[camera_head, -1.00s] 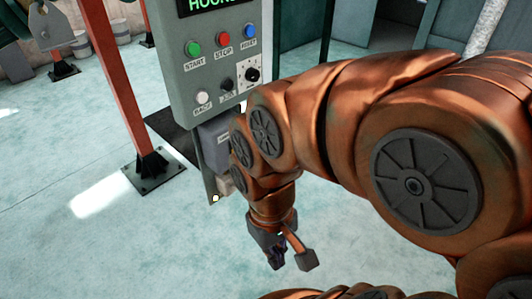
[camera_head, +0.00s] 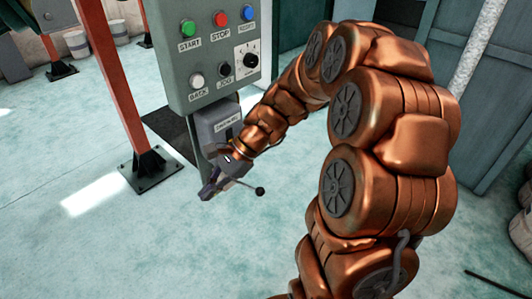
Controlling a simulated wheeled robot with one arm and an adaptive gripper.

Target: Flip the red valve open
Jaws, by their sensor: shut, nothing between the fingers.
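I cannot make out a red valve in this view. My gripper (camera_head: 212,190) is low at the centre left, beneath the grey control panel (camera_head: 182,50) and in front of the small grey box (camera_head: 217,122) under it. Its fingers look closed and point down to the left, with nothing seen between them. A thin lever with a black ball end (camera_head: 259,191) sticks out just right of the gripper. I cannot tell what the lever is fixed to or whether the gripper touches it. My copper-coloured arm hides what lies behind the wrist.
The panel carries a green START button (camera_head: 188,28), a red STOP button (camera_head: 220,19), a blue button (camera_head: 248,12) and a black rotary knob (camera_head: 250,61). A red post (camera_head: 111,80) stands at left on a dark base plate. The pale floor (camera_head: 90,250) at lower left is clear.

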